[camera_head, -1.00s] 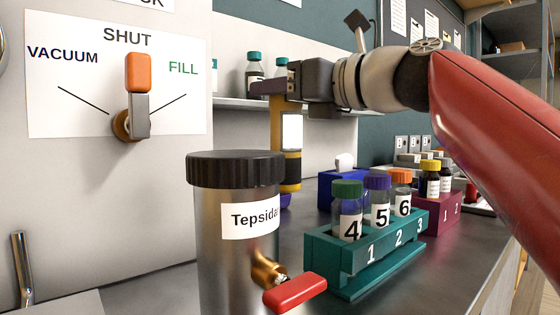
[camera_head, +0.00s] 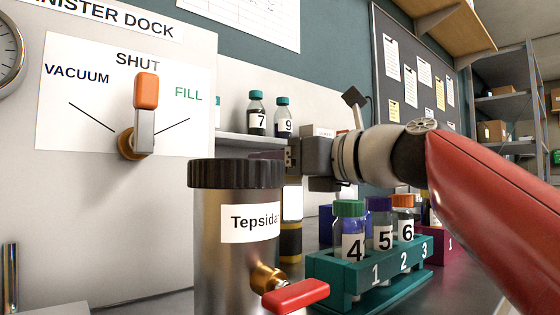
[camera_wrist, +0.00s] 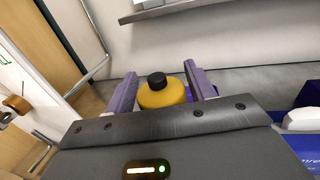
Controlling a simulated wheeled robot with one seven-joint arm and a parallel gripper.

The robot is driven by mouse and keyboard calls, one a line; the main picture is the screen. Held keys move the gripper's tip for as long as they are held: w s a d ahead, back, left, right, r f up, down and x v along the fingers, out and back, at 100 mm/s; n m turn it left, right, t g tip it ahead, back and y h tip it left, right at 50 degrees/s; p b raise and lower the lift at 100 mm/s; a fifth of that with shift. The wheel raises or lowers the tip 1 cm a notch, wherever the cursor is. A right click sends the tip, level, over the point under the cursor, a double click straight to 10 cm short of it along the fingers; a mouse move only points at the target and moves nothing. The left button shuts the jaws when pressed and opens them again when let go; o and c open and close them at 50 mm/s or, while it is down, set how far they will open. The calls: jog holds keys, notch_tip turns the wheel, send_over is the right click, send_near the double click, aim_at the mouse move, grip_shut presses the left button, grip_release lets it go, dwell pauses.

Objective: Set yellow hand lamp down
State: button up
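The yellow hand lamp (camera_head: 291,225) is a yellow upright cylinder with a white label and a black band, partly hidden behind the steel canister. The wrist view shows its yellow top and black cap (camera_wrist: 158,82) between the purple fingers.
The canister (camera_head: 235,265) with a red-handled valve (camera_head: 296,296) stands in front. A teal rack (camera_head: 375,272) of numbered vials is right of the lamp. A shelf (camera_head: 240,141) with bottles is behind. The valve panel (camera_head: 85,100) is at left.

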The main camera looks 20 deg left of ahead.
jog(key=shift+o, duration=0.9)
jog(key=shift+r, duration=0.3)
jog(key=v, duration=1.2)
jog(key=shift+f+b, duration=0.15)
jog(key=shift+b, duration=0.15)
